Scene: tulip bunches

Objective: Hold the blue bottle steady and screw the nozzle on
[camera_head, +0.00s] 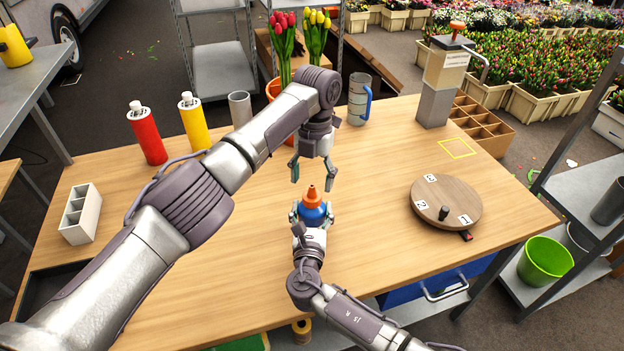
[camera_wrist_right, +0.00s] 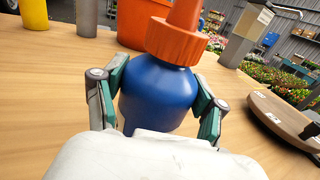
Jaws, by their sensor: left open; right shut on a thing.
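The blue bottle (camera_head: 312,214) stands on the wooden table near its middle front. The orange nozzle (camera_head: 311,195) sits on top of the bottle, upright. In the right wrist view the blue bottle (camera_wrist_right: 158,95) fills the middle, with the ribbed orange collar of the nozzle (camera_wrist_right: 177,40) on its neck. Whether the thread is tight cannot be seen. My right gripper (camera_head: 311,217) is shut on the bottle's body from the front, with one finger on each side. My left gripper (camera_head: 311,177) is open above the nozzle, pointing down, and holds nothing.
A red bottle (camera_head: 147,135) and a yellow bottle (camera_head: 194,122) stand at the back left. A grey mug with blue handle (camera_head: 359,98) stands behind. A round wooden turntable (camera_head: 446,203) lies to the right. A white divided box (camera_head: 80,214) is at the left edge.

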